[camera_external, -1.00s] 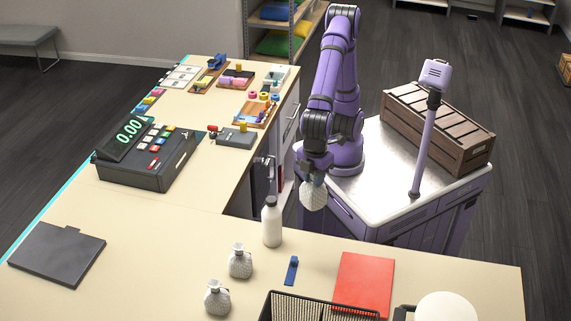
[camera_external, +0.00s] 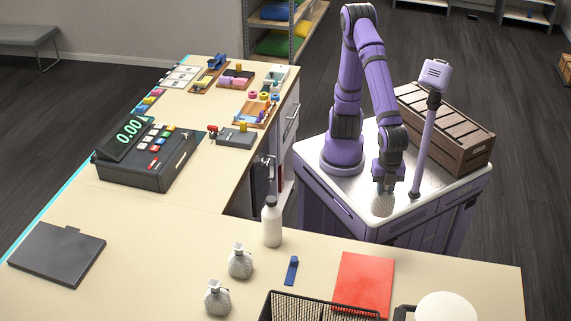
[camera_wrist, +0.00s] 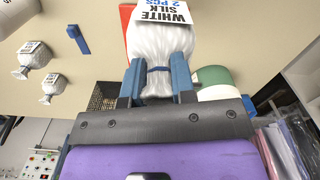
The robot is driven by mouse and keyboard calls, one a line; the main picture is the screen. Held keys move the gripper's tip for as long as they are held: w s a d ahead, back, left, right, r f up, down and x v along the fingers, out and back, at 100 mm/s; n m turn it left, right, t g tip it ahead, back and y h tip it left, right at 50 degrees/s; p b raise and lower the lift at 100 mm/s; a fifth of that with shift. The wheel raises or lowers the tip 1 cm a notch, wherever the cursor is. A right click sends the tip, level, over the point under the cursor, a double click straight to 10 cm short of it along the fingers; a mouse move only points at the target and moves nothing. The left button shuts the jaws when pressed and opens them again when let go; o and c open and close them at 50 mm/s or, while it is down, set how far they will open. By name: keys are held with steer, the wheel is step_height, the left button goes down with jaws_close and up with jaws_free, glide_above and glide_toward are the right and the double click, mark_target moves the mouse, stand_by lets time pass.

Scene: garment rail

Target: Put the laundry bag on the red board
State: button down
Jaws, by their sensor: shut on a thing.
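My gripper (camera_external: 386,188) is shut on a white laundry bag (camera_external: 383,204), held above the white top of my base in the external view. In the wrist view the gripper's blue fingers (camera_wrist: 158,82) close on the bag's neck from both sides. The bag (camera_wrist: 162,45) carries a label reading "WHITE SILK 2 PCS". The red board (camera_external: 363,284) lies flat and bare on the counter, forward of my base. In the wrist view only a strip of the red board (camera_wrist: 126,20) shows behind the bag.
Two similar bags (camera_external: 240,261) (camera_external: 217,298) stand on the counter (camera_external: 150,240). A white bottle (camera_external: 272,222), a blue clip-like item (camera_external: 291,270) and a black wire basket (camera_external: 325,300) are near the board. A round white object (camera_external: 446,308) stands right of it.

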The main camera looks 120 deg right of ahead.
mark_target(380, 213)
step_height(380, 213, down, 11)
steer(key=shift+f, duration=0.1)
steer(key=w+a+f, duration=0.5)
steer(key=w+a, duration=0.5)
steer(key=w, duration=0.2)
steer(key=shift+a+f, duration=0.3)
steer(key=shift+a, duration=0.05)
steer(key=shift+f, duration=0.1)
steer(key=c, duration=1)
jaws_free()
steer(key=shift+o, duration=0.3)
step_height(380, 213, up, 12)
